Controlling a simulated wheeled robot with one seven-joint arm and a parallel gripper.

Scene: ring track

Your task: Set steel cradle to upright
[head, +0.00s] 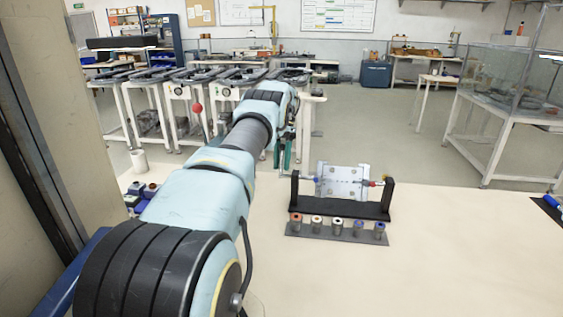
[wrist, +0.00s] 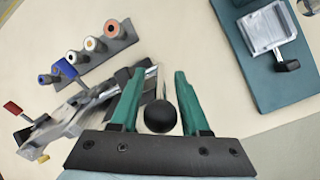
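The steel cradle (head: 343,181) is a bright plate with holes, carried between two black end posts on a black base (head: 345,207). In the head view its plate faces me and looks leaned; its exact angle is hard to tell. It shows edge-on at the left of the wrist view (wrist: 70,120). My gripper (head: 284,152) is above and left of the left post. In the wrist view its green fingers (wrist: 160,74) are apart, with a black ball knob (wrist: 160,117) between them. Narrow gaps seem to show beside the knob; no firm grip is visible.
A dark rack (head: 337,230) with several coloured-ended cylinders lies in front of the stand. A teal plate (wrist: 275,85) with a metal block is at right in the wrist view. A white cylinder (head: 139,161) and blue blocks stand left. The table's right is largely clear.

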